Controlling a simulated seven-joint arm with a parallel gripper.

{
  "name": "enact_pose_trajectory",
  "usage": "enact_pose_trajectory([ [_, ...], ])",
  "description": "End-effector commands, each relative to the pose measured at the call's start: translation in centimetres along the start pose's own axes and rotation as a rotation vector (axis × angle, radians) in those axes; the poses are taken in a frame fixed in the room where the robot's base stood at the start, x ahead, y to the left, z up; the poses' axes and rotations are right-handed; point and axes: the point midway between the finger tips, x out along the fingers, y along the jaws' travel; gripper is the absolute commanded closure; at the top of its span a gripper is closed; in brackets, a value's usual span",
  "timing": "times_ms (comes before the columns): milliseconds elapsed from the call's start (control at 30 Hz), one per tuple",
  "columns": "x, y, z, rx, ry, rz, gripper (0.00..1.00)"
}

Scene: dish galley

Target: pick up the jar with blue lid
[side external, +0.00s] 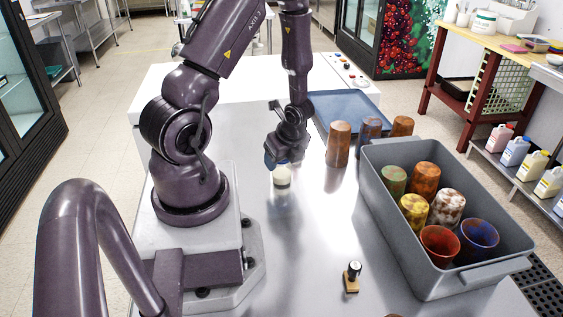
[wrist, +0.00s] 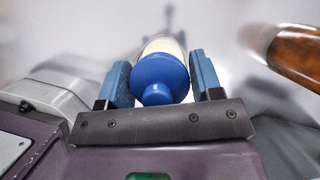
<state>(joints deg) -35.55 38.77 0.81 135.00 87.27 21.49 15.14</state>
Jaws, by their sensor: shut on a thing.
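The jar with the blue lid (wrist: 160,76) is between the two blue finger pads of my gripper (wrist: 162,80) in the wrist view. Its round blue lid with a knob faces the camera, and a pale body shows behind it. In the side external view the jar's pale body (side external: 282,178) shows below my gripper (side external: 277,160), close over the metal counter. The fingers are shut on the jar at its upper part. I cannot tell whether its base touches the counter.
A grey bin (side external: 385,228) with several coloured cups stands at the right. A small black-topped item (side external: 353,275) sits near the front. The counter between is clear.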

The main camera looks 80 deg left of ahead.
Motion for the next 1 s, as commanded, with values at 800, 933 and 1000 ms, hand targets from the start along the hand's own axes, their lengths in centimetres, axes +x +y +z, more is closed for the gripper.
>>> enact_pose_trajectory([
  [800,-8.9,-0.1,3.7,-0.003,0.0,-0.002,0.73],
  [933,-9.1,-0.1,3.8,-0.002,0.0,0.0,0.73],
  [1000,-9.1,-0.1,3.8,-0.001,0.0,0.0,0.73],
])
